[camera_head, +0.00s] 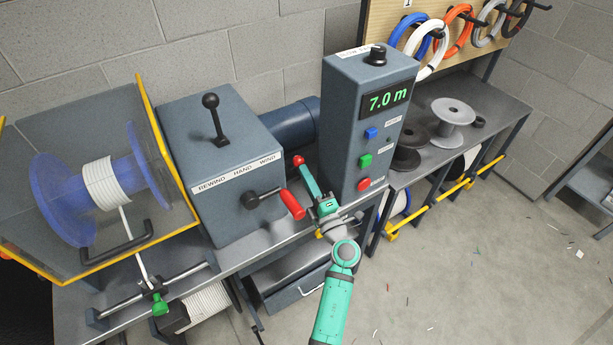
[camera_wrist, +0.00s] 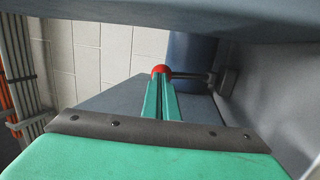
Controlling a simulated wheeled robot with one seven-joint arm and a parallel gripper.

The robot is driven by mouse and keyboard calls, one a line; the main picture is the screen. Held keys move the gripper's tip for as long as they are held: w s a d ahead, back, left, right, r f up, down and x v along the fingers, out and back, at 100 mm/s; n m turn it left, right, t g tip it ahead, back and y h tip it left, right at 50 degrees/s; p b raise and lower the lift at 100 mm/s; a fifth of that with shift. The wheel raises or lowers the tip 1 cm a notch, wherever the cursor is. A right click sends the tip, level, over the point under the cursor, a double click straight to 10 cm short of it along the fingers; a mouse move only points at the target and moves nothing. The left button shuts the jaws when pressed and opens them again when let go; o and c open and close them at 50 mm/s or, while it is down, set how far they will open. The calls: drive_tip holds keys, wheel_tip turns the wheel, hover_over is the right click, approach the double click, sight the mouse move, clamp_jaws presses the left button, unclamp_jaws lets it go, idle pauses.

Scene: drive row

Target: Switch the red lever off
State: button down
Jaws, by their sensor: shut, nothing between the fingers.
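The red lever shows as a red ball knob (camera_head: 298,160) between the grey winder housing and the control box (camera_head: 352,130). In the wrist view the red knob (camera_wrist: 161,70) sits on a thin rod running right to a small bracket on a grey wall. My green gripper (camera_head: 303,170) is shut and empty, its fingertips right at the knob. In the wrist view the shut fingers (camera_wrist: 161,85) cover the knob's lower part. I cannot tell whether they touch it. The lever's rod is hidden in the head view.
A red crank handle (camera_head: 292,204) sticks out close left of my gripper. The winder housing (camera_head: 225,165) carries a black lever (camera_head: 213,118). The control box reads 7.0 m and has blue, green and red buttons. A blue drum (camera_head: 290,125) lies behind. Open floor is at right.

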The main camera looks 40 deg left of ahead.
drive_tip(key=a+r, duration=0.1)
drive_tip(key=w+a+r, duration=0.1)
drive_tip(key=a+r, duration=0.1)
drive_tip(key=w+a+r, duration=0.1)
drive_tip(key=a, duration=0.1)
drive_tip(key=shift+w+a+r, duration=0.1)
drive_tip(key=shift+a+r, duration=0.05)
drive_tip(key=shift+r, duration=0.2)
drive_tip(key=shift+x, duration=1.1)
drive_tip(key=shift+r, duration=0.1)
